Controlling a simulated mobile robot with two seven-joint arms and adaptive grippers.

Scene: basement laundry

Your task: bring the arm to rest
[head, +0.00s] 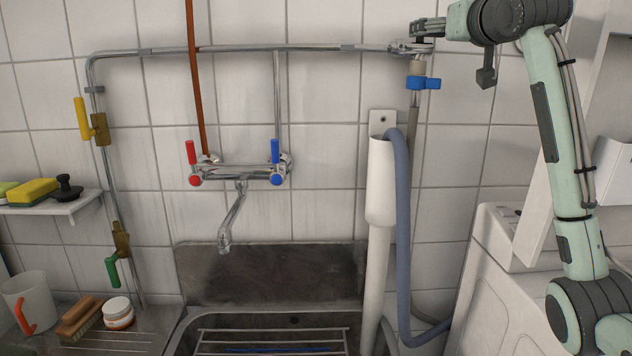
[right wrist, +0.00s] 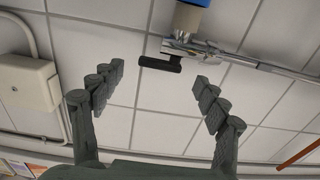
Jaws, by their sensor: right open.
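My right arm comes in from the right in the head view. A short black bar (right wrist: 160,64) and a chrome fitting (right wrist: 190,46) show beyond the fingertips. I cannot tell whether the fingers touch the fitting. My left gripper is not in view.
The mixer tap (head: 238,175) is over the steel sink (head: 190,318). A white standpipe (head: 381,185) with a blue-grey hose (head: 403,230) stands right of it. A white machine (head: 490,290) is below my arm.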

